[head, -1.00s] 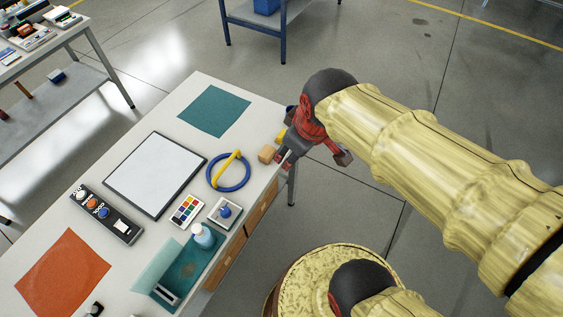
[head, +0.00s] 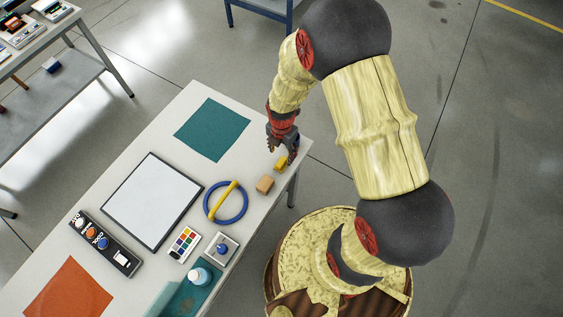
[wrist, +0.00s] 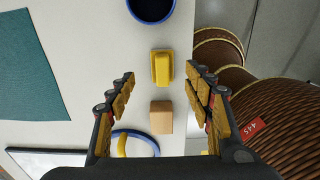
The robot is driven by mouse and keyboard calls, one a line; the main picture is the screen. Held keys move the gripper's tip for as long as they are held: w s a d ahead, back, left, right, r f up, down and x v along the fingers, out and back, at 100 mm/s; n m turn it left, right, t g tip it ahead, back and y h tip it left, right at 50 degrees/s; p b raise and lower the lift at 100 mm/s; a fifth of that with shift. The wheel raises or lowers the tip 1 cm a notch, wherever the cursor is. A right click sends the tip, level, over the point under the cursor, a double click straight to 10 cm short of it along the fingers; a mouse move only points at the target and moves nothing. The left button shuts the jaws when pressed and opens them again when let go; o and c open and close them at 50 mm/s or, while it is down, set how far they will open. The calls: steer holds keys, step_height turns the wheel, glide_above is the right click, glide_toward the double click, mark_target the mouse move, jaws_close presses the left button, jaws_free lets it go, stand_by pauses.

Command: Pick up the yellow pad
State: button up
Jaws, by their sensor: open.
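The yellow pad (head: 281,164) is a small yellow block lying near the right edge of the white table. In the wrist view the yellow pad (wrist: 162,67) lies lengthwise between my two fingertips, with a gap on each side. My gripper (head: 283,146) points down over that table corner, close by the pad. In the wrist view my gripper (wrist: 164,80) is open and empty, its padded fingers spread wide. I cannot tell its exact height above the pad.
A tan wooden block (wrist: 161,117) sits just beside the pad. A blue round container (wrist: 151,8) stands on its other side. A blue ring with a yellow bar (head: 226,201) lies nearby. A teal sheet (head: 212,129) and whiteboard (head: 152,201) lie further left.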

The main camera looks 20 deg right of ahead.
mark_target(282, 161)
steer(key=f, duration=0.5)
steer(key=shift+s+a+f, duration=0.15)
steer(key=shift+s+f, duration=0.25)
steer(key=shift+f, duration=0.35)
steer(key=shift+c, duration=1)
steer(key=c, duration=0.8)
steer(key=shift+c, duration=0.3)
steer(key=shift+r, duration=0.1)
